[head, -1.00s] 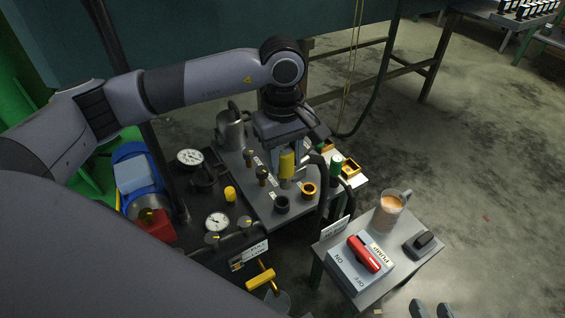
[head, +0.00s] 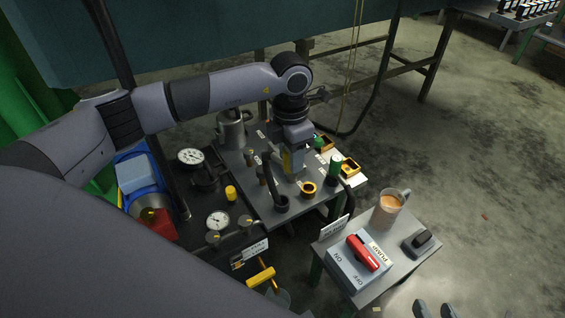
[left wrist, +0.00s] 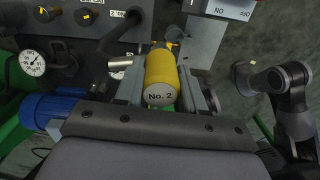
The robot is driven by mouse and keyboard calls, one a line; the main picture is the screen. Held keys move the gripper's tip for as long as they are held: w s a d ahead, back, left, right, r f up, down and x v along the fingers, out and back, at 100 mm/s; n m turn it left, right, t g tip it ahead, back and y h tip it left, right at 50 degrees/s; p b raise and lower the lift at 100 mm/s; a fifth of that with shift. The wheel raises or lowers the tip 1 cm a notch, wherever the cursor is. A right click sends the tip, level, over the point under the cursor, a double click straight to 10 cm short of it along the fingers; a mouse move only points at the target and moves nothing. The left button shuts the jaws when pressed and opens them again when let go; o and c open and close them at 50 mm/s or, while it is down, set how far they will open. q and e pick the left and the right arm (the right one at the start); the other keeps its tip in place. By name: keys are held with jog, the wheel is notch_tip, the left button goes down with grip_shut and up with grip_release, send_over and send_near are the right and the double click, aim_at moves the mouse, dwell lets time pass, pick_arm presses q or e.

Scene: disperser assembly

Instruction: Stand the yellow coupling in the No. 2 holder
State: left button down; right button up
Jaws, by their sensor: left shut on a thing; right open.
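My left gripper (head: 293,172) is shut on the yellow coupling (head: 289,161). In the left wrist view the coupling (left wrist: 161,75) lies between the fingers, its round end marked "No. 2" facing the camera. In the head view the fingers partly hide it, over the grey holder plate (head: 270,215). Whether its lower end touches anything cannot be told. A black ring holder (head: 281,204) and a gold ring holder (head: 308,188) are close by. A label (left wrist: 118,14) in the left wrist view seems to read "No. 2"; its holder is unclear. My right gripper (head: 434,310) is open at the bottom edge.
A black hose (head: 267,171) arches beside the left gripper. A metal canister (head: 231,128) is behind left. A side table (head: 410,262) carries a mug (head: 389,209) and a red-handled switch (head: 362,253).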

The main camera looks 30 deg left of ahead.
aim_at(283, 164)
pick_arm(q)
jog(key=n, duration=0.3)
jog(key=shift+w+a+f, duration=0.1)
jog(key=shift+w+f, duration=0.3)
jog(key=n, duration=0.3)
jog(key=f+n, duration=0.1)
jog(key=n, duration=0.1)
jog(key=shift+w+a+f, duration=0.1)
jog(key=shift+w+a, duration=0.15)
jog(key=shift+w, duration=0.15)
jog(key=a+f+n, duration=0.1)
jog(key=f+n, duration=0.1)
jog(key=n, duration=0.5)
jog(key=w+a+f+n+p, duration=0.1)
jog(key=f+n, duration=0.1)
jog(key=n, duration=0.6)
jog(key=w+a+f+n, duration=0.1)
jog(key=f+n, duration=0.2)
jog(key=n, duration=0.4)
jog(key=shift+w+a+n+p, duration=0.25)
jog(key=shift+n+p, duration=0.05)
jog(key=shift+n, duration=0.1)
pick_arm(e)
jog(key=shift+s+d+r+h, duration=0.15)
jog(key=shift+s+d+h, duration=0.25)
jog(key=shift+d, duration=0.2)
pick_arm(q)
jog(key=shift+r, duration=0.1)
pick_arm(e)
jog(key=shift+r, duration=0.1)
